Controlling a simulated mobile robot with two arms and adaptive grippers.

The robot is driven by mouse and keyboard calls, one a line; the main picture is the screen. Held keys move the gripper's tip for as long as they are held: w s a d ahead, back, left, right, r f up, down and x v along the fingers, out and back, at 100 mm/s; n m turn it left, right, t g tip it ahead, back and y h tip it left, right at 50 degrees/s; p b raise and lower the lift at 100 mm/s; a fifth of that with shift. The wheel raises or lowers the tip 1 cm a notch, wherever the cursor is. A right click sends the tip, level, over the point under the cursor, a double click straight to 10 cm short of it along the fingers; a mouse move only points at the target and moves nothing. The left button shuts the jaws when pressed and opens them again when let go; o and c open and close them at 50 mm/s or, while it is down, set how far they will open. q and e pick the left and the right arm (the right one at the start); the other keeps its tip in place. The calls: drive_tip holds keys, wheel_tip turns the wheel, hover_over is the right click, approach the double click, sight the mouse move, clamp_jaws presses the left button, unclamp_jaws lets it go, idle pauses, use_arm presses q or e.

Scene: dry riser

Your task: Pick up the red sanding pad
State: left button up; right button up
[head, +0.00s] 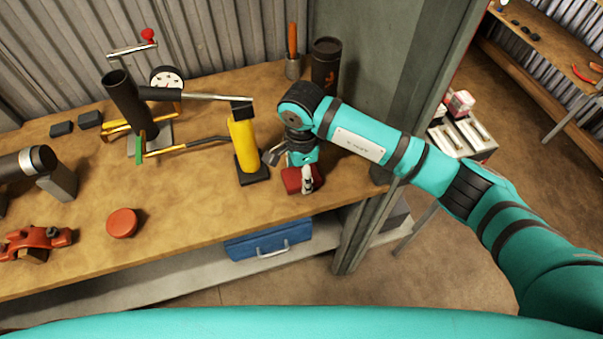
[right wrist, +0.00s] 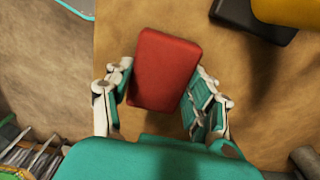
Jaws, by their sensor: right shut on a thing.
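The red sanding pad (head: 292,181) is a red block with rounded corners near the front right of the workbench. My right gripper (head: 305,172) reaches down over it and is shut on it. In the right wrist view the pad (right wrist: 165,68) sits between the two fingers, its top face clear and its far end sticking out beyond them. I cannot tell whether its underside touches the bench. My left gripper is not in view.
A yellow cylinder on a black base (head: 245,145) stands just left of my right gripper. A dark cylinder (head: 326,65) and an orange-handled tool (head: 292,45) stand behind. A round red disc (head: 122,223) lies left on the workbench (head: 190,210). A grey post (head: 385,130) rises at right.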

drive_tip(key=shift+r, duration=0.1)
drive_tip(key=shift+r, duration=0.25)
drive_tip(key=r+b, duration=0.2)
drive_tip(key=shift+s+d+r, duration=0.15)
drive_tip(key=shift+s+r, duration=0.15)
drive_tip(key=s+d+r+b, duration=0.1)
drive_tip(key=s+d+b, duration=0.1)
drive_tip(key=s, duration=0.5)
drive_tip(key=s+d+b, duration=0.2)
drive_tip(key=s, duration=0.5)
drive_tip(key=shift+s+d+r, duration=0.3)
drive_tip(key=shift+s+r, duration=0.05)
